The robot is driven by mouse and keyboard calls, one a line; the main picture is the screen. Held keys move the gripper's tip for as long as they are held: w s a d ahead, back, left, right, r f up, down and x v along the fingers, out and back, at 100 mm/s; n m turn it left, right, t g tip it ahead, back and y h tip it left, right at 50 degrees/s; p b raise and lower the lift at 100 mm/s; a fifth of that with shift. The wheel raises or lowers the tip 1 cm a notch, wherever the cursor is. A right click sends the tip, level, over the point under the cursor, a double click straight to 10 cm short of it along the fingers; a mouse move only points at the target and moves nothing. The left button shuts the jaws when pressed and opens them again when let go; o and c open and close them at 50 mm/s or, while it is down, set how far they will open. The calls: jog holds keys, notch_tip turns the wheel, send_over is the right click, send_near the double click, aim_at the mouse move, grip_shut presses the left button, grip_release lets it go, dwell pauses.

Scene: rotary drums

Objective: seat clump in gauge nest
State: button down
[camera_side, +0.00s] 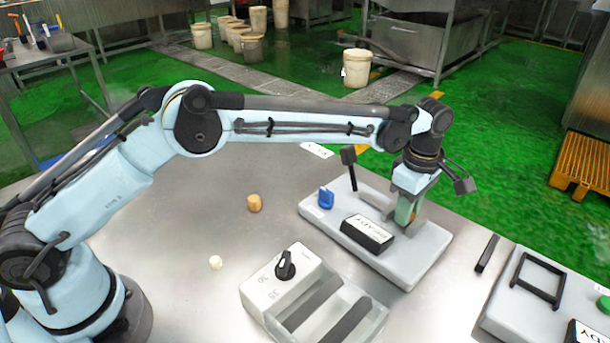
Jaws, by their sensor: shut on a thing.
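My gripper (406,211) points down over the right end of a light grey fixture (425,260). It is shut on a green piece (403,213), which is upright and low over the fixture's top. I cannot tell whether the piece touches the fixture, and its lower end is hard to make out. An orange-brown lump (254,203) lies on the metal table left of the fixture. A smaller cream lump (215,262) lies nearer the front. A black square frame (540,276) stands on another grey unit at the right; I cannot tell which part is the gauge nest.
The fixture carries a blue block (326,197), an upright black lever (350,168) and a READY display (367,235). A knob box (262,290) with slots stands in front. A black bar (486,253) lies between fixture and right unit. The table around the lumps is clear.

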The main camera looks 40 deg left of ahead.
jog(key=shift+f, duration=0.3)
dwell(0.5)
jog(key=c, duration=0.8)
grip_release()
jog(key=shift+r, duration=0.1)
notch_tip(320, 180, up, 11)
jog(key=s+a+r+m+t, duration=0.2)
jog(key=a+r+m, duration=0.2)
jog(key=a+r, duration=0.25)
jog(key=s+a+m+t, duration=0.3)
jog(key=s+a+m, duration=0.5)
jog(key=s+a, duration=0.4)
jog(key=s+a+f+m, duration=0.1)
jog(key=s+f, duration=0.1)
jog(key=s+a+f+m+t, duration=0.1)
jog(key=s+a+f+m, duration=0.1)
jog(key=s, duration=0.1)
jog(key=s+a+f+m+t, duration=0.1)
jog(key=s+f+m, duration=0.1)
jog(key=s+f, duration=0.1)
jog(key=shift+s+a+f, duration=0.1)
jog(key=shift+s+a, duration=0.05)
jog(key=shift+a, duration=0.25)
